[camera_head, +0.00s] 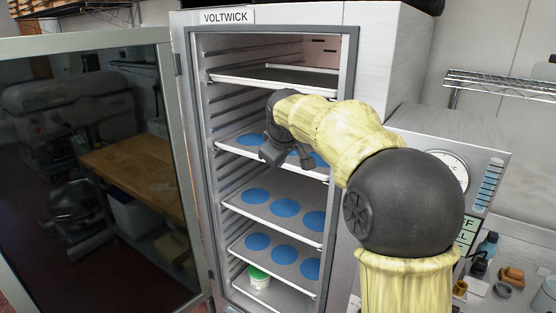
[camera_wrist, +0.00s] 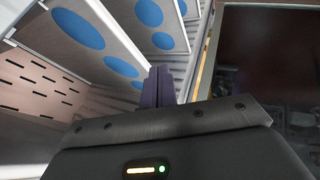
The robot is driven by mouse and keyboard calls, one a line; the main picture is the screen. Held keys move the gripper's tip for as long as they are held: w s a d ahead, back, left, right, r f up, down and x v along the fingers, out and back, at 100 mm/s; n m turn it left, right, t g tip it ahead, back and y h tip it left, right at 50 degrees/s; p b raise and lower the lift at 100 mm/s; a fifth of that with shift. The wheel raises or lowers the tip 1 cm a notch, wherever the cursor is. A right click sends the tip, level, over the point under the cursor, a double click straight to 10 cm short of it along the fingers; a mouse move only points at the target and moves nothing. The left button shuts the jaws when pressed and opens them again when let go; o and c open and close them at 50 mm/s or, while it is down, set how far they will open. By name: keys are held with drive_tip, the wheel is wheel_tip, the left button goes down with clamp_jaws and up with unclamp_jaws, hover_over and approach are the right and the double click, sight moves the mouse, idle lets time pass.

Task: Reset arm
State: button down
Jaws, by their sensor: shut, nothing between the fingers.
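My yellow and black arm reaches from the lower right toward the open cabinet marked VOLTWICK (camera_head: 228,17). My gripper (camera_head: 268,158) is at the cabinet opening, in front of the shelf with blue discs in its upper middle part. In the wrist view the fingers of my gripper (camera_wrist: 158,84) are together, with nothing seen between them. Behind them are shelves with blue discs (camera_wrist: 78,29) and the cabinet's inner wall (camera_wrist: 40,85). My arm hides part of the cabinet's right side.
The cabinet door (camera_head: 88,150) stands open at the left, its dark glass reflecting the room. A white tub with a green lid (camera_head: 259,278) stands at the cabinet's bottom. A dial (camera_head: 452,168) and a cluttered counter (camera_head: 505,268) are at the right. A wire rack (camera_head: 500,84) is above.

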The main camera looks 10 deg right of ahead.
drive_tip(key=s+d+f+m+g, duration=0.1)
drive_tip(key=s+d+f+m, duration=0.1)
drive_tip(key=s+f, duration=0.6)
drive_tip(key=s+d+f+m+g+b, duration=0.1)
drive_tip(key=s+d+f+m+g, duration=0.1)
drive_tip(key=s+f, duration=0.7)
drive_tip(key=s+d+f+m+g, duration=0.1)
drive_tip(key=s+f+m, duration=0.3)
drive_tip(key=s+f, duration=0.5)
drive_tip(key=s+d, duration=0.1)
drive_tip(key=s, duration=0.2)
drive_tip(key=shift+s+f+m+g+b, duration=0.15)
drive_tip(key=shift+m+g+b, duration=0.15)
drive_tip(key=shift+g+b, duration=0.1)
drive_tip(key=shift+d, duration=0.1)
